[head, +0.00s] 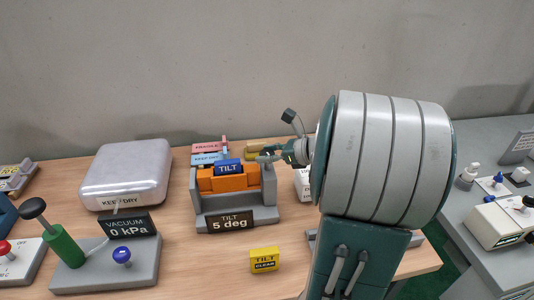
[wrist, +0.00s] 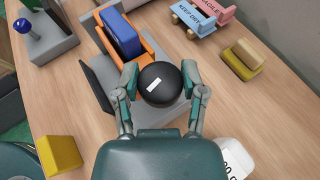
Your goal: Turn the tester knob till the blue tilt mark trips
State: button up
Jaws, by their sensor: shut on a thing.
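The tilt tester (head: 235,213) stands on the wooden bench, with a grey frame, an orange cradle (head: 238,182) and a sign reading "TILT 5 deg". A blue block marked TILT (head: 229,167) sits in the cradle; it also shows in the wrist view (wrist: 121,34). My gripper (head: 272,154) is at the tester's right side. In the wrist view my gripper (wrist: 161,84) is shut on the round black knob (wrist: 158,92), which has a white mark on its face. The tester's sign is seen only edge-on there.
A yellow block marked TILT CLEAR (head: 264,260) lies in front of the tester. A vacuum tester (head: 100,265) and a silver case (head: 126,175) stand to the left. Pink and light-blue labelled pieces (wrist: 199,17) and yellow blocks (wrist: 243,60) are behind. A white item (wrist: 236,157) lies near my gripper.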

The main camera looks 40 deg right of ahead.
jog(key=n+g+y, duration=0.5)
jog(key=n, duration=0.1)
jog(key=shift+f, duration=0.1)
jog(key=n+g+y, duration=0.2)
jog(key=n+g, duration=0.3)
jog(key=shift+g, duration=0.3)
jog(key=shift+n+g, duration=0.3)
jog(key=shift+n, duration=0.1)
jog(key=o, duration=1.2)
jog(key=shift+c, duration=0.2)
jog(key=shift+y, duration=0.3)
